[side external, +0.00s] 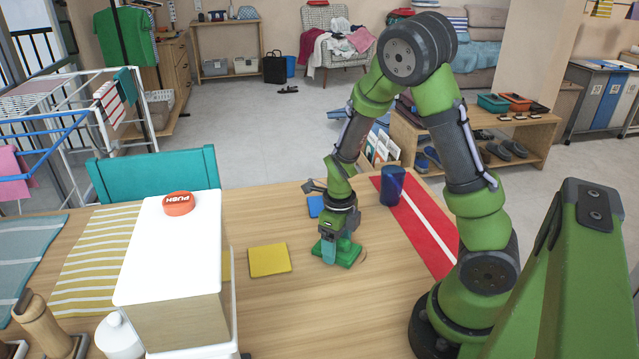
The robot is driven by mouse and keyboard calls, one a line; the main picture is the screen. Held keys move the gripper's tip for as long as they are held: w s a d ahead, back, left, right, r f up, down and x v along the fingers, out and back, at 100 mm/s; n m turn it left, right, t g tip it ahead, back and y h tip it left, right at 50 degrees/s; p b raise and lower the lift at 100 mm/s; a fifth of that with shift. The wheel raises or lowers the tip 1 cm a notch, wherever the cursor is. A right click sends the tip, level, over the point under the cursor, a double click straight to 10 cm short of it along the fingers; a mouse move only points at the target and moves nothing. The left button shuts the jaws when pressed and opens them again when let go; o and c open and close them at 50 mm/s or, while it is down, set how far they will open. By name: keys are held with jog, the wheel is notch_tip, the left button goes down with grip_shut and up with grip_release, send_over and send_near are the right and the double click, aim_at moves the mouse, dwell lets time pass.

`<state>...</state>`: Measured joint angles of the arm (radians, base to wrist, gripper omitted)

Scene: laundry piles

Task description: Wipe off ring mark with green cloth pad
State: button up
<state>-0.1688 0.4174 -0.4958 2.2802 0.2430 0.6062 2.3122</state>
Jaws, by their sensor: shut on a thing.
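My gripper (338,243) points down over the wooden table (300,310) and is shut on the green cloth pad (347,261). The pad is at table height; I cannot tell whether it presses on the surface. A small part of a brownish curved mark (364,256) shows at the pad's right edge, likely the ring mark. The rest of it is hidden by the pad and gripper.
A yellow pad (269,260) lies to the left, a blue pad (316,206) behind. A blue cup (392,186) stands on a red runner (428,229) to the right. Table front is clear.

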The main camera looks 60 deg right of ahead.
jog(key=shift+s+d, duration=2.1)
jog(key=shift+w+a, duration=2.9)
jog(key=shift+s+d, duration=2.95)
jog(key=shift+w+a, duration=3)
jog(key=shift+s+d+r, duration=0.1)
jog(key=shift+r, duration=4)
jog(key=shift+d, duration=0.1)
